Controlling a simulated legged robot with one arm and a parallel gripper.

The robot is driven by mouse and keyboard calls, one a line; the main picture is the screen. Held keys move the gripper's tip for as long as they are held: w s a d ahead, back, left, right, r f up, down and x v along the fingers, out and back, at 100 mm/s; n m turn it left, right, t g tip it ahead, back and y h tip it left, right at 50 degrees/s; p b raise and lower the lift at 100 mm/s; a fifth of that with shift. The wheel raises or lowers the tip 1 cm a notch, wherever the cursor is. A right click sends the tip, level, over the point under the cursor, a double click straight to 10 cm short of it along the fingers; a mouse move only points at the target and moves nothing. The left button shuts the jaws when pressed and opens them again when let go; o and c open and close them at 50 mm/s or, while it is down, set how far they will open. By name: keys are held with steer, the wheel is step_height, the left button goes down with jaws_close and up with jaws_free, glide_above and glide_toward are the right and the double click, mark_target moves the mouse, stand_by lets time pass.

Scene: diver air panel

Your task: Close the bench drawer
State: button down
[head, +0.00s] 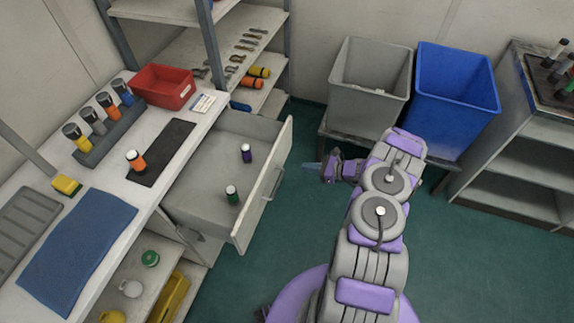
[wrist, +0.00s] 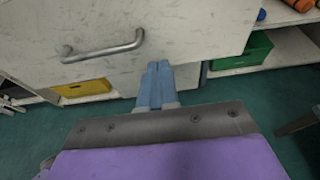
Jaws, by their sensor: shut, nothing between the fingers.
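The bench drawer (head: 205,185) is pulled well out from the bench in the head view. It holds a purple-banded cylinder (head: 246,153) and a green-banded cylinder (head: 232,194), both standing. Its front panel, with a metal bar handle (head: 268,186), faces right. In the wrist view the drawer front (wrist: 200,35) fills the top, with the handle (wrist: 103,47) left of the fingers. My gripper (head: 314,166) is shut and empty, to the right of the drawer front and apart from it in the head view. In the wrist view its blue fingers (wrist: 156,85) point at the front's lower edge.
The bench top (head: 190,131) carries a red bin (head: 163,87), several banded cylinders and a blue mat (head: 78,245). A grey bin (head: 371,88) and a blue bin (head: 454,98) stand behind my arm. Green floor (head: 310,225) is clear between drawer and arm.

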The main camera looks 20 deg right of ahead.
mark_target(279, 163)
steer(key=x, duration=0.3)
steer(key=b+x, duration=0.1)
steer(key=x, duration=0.2)
steer(key=r+b+x, duration=0.1)
steer(key=x, duration=0.2)
steer(key=shift+a, duration=0.15)
steer(key=shift+w, duration=0.1)
